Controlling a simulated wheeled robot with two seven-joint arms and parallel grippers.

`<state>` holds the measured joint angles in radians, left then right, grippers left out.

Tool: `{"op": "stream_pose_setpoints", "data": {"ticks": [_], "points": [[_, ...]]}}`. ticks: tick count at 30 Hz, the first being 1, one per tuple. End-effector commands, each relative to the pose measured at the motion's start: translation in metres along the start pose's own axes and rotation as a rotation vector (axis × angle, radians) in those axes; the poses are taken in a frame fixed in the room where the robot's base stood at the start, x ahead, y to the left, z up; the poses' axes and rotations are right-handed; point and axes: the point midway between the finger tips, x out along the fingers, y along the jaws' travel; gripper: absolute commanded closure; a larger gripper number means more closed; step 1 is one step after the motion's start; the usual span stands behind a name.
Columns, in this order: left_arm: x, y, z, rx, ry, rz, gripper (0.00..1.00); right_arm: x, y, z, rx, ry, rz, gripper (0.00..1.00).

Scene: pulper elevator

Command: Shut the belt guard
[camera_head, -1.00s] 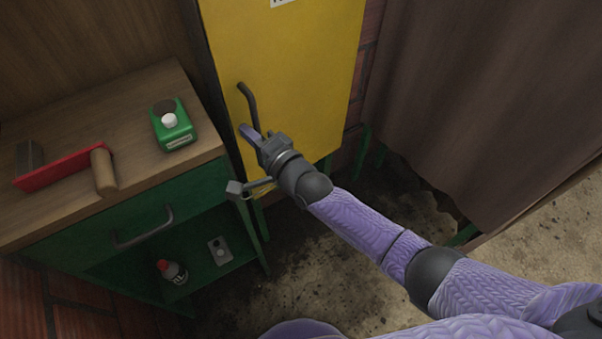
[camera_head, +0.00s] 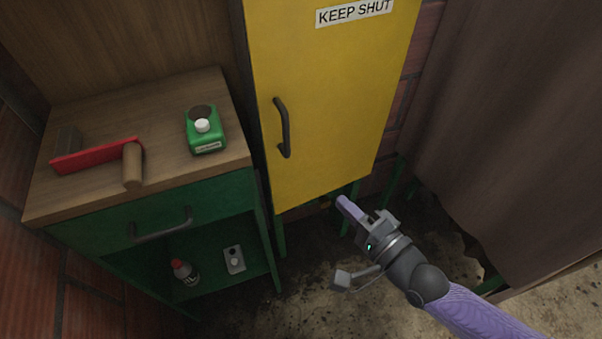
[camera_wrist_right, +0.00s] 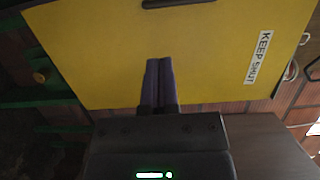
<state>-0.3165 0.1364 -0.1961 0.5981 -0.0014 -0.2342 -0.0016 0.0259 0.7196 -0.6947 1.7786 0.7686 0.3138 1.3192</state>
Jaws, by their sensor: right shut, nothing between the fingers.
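The yellow belt guard (camera_head: 325,90) is a tall panel with a "KEEP SHUT" label (camera_head: 354,12) near its top and a dark bar handle (camera_head: 283,127) near its left edge. Whether it sits fully closed in its frame I cannot tell. My right gripper (camera_head: 341,201) is shut and empty, just below the guard's lower edge and apart from the handle. In the right wrist view the closed fingers (camera_wrist_right: 159,82) point toward the yellow panel (camera_wrist_right: 100,55), with the handle (camera_wrist_right: 178,3) at the top edge. My left gripper is out of view.
A green cabinet (camera_head: 170,217) with a wooden top stands left of the guard. On it are a green container (camera_head: 205,138) and a red tool (camera_head: 95,156). A bottle (camera_head: 185,271) and a small grey box (camera_head: 234,259) sit on its shelf. A brown curtain (camera_head: 520,130) hangs right.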

Motion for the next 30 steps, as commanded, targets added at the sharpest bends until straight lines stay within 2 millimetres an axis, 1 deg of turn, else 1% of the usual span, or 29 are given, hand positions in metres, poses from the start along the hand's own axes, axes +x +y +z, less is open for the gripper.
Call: {"op": "stream_pose_setpoints", "data": {"ticks": [1,2,5,12,18,21,24,30], "points": [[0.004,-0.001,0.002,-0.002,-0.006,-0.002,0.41,0.002,0.002,-0.001,0.001,-0.003,-0.001,1.0],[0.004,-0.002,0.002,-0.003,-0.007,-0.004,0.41,0.006,0.0,-0.001,0.002,-0.002,-0.004,1.0],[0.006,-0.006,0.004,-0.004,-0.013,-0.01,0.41,0.025,-0.002,0.0,0.002,-0.001,-0.007,1.0],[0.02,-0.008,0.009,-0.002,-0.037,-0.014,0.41,0.079,-0.001,0.0,0.003,-0.002,-0.006,1.0],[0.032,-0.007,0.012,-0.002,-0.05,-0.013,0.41,0.117,0.0,0.0,0.002,-0.002,-0.003,1.0],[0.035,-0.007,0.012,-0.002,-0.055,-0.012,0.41,0.129,-0.001,0.0,0.001,-0.002,-0.003,1.0],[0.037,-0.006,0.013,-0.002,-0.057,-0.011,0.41,0.136,-0.001,0.0,0.0,-0.002,-0.001,1.0],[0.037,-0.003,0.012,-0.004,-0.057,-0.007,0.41,0.138,-0.003,0.0,0.0,-0.002,-0.001,1.0]]}}
